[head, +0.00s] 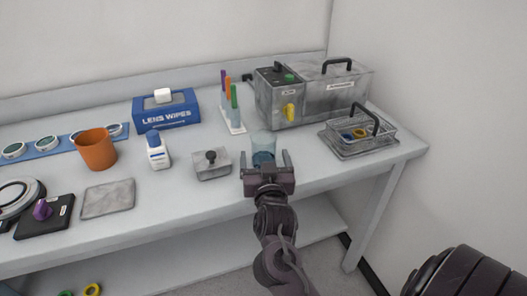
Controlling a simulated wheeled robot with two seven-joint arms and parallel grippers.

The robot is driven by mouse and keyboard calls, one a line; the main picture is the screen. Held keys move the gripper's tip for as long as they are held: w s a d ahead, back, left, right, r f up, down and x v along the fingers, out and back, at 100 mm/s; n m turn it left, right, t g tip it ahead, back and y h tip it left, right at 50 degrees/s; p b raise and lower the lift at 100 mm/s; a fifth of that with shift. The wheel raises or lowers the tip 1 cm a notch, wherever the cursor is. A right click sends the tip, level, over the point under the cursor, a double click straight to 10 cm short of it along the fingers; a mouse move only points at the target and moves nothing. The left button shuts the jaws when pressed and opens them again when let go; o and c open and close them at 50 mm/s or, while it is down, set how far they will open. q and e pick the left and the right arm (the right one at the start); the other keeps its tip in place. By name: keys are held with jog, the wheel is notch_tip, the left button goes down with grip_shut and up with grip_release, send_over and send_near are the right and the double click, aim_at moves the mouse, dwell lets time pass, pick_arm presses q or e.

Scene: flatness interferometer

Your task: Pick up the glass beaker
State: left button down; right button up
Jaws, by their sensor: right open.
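The glass beaker (263,144) is a clear, bluish cylinder standing upright near the front of the bench, right of the middle. My right gripper (265,164) is at the bench's front edge, on the near side of the beaker. Its two fingers are spread and point towards the beaker, one on each side in the picture. The beaker's lower part is hidden behind the gripper, so I cannot tell whether the fingers touch it. My left gripper is not in view.
A small grey box with a black knob (211,164) stands just left of the beaker. Behind are a marker rack (236,127) and a metal ultrasonic bath (335,95). A wire basket (375,135) is at right. An orange cup (96,149) and white bottle (157,152) stand left.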

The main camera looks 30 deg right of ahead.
aim_at(264, 152)
jog(key=shift+x, duration=1.6)
jog(key=shift+c, duration=0.3)
jog(key=c, duration=1.1)
jog(key=shift+o, duration=0.2)
jog(key=shift+a+r, duration=0.1)
jog(key=shift+s+r+p, duration=0.1)
jog(key=shift+p, duration=0.2)
